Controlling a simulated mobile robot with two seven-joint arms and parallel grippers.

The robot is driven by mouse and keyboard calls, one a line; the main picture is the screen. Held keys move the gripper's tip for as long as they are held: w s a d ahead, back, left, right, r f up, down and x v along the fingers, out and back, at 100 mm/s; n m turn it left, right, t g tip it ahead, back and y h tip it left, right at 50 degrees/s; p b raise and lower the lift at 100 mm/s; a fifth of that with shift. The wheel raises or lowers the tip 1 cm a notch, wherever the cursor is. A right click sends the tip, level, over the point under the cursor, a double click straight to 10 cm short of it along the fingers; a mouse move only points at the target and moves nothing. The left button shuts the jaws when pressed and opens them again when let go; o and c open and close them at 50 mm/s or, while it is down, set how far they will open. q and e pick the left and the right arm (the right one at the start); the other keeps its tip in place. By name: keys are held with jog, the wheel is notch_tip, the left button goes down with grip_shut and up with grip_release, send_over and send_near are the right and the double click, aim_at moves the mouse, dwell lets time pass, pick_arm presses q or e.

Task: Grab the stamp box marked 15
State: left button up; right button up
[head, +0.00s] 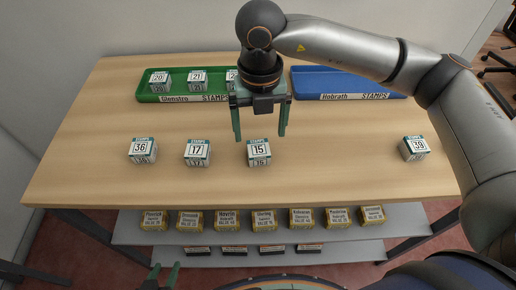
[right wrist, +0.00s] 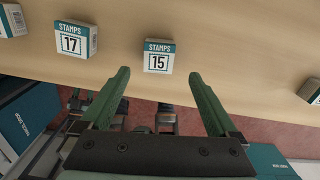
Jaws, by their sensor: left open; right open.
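The stamp box marked 15 (head: 259,152) is white and teal and stands on the wooden table, right of the box marked 17. In the right wrist view the box marked 15 (right wrist: 158,57) lies beyond and between the fingertips. My right gripper (head: 261,136) is open and empty, its fingers pointing down above and just behind the box; its green fingers also show in the right wrist view (right wrist: 164,88). My left gripper (head: 163,275) shows only in part at the bottom left of the head view, low in front of the table.
Box 17 (head: 197,152) and box 36 (head: 142,150) stand to the left, and box 39 (head: 414,148) far right. A green tray (head: 150,98) with several boxes and an empty-looking blue tray (head: 342,82) lie behind. Yellow boxes (head: 264,219) line a lower shelf (head: 125,229).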

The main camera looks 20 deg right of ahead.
aim_at(259, 149)
notch_tip(259, 149, down, 8)
jog(key=shift+a+r+p, duration=0.1)
jog(key=shift+r+p, duration=0.1)
jog(key=shift+p, duration=0.25)
jog(key=shift+c, duration=0.2)
jog(key=c, duration=1.4)
jog(key=shift+c, duration=0.2)
jog(key=shift+r, duration=0.15)
